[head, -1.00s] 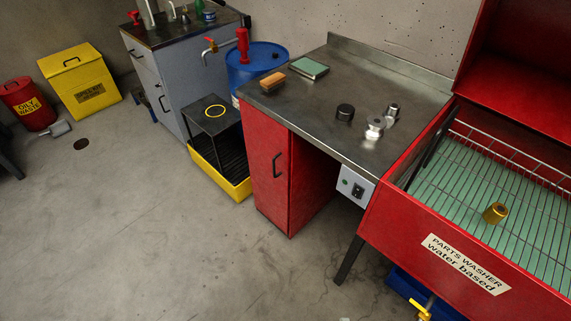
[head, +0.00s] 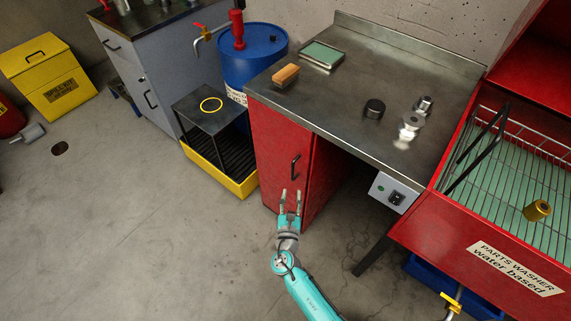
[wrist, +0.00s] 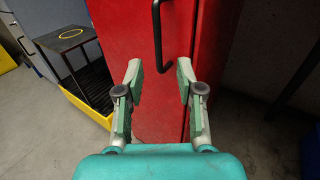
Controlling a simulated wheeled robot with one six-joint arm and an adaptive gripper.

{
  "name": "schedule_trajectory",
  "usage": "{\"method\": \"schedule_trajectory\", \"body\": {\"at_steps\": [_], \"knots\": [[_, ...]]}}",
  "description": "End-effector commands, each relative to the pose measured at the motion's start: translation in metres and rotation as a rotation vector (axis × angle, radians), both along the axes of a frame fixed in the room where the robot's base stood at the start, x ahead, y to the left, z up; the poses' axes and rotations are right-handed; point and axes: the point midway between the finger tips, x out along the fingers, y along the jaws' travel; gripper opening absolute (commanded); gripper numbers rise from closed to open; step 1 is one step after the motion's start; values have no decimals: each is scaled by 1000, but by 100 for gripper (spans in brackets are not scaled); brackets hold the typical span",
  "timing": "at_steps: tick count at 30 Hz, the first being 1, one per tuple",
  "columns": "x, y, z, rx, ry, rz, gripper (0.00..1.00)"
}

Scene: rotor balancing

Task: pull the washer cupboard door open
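The red washer cupboard door (head: 275,150) is shut, under the left end of the steel bench. Its black bar handle (head: 295,168) stands upright near the door's right edge. My gripper (head: 291,194) is open and empty, just below the handle in the head view. In the wrist view the handle (wrist: 158,35) is ahead of my open gripper (wrist: 158,72), between the lines of its two fingers and beyond their tips. I see no contact between the fingers and the handle.
A black stand (head: 207,108) in a yellow tray (head: 238,189) is left of the cupboard, beside a blue drum (head: 255,65). The parts washer (head: 450,235) and a switch box (head: 392,193) are to the right. The floor in front is clear.

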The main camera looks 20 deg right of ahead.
Motion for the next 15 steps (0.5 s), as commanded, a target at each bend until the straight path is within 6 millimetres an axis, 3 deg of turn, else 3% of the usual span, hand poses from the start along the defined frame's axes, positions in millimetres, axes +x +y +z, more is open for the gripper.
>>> {"method": "schedule_trajectory", "body": {"at_steps": [5, 15], "knots": [[13, -3, 2, -15, -3, -2, 37], [67, -23, 3, -12, -4, -3, 37]]}}
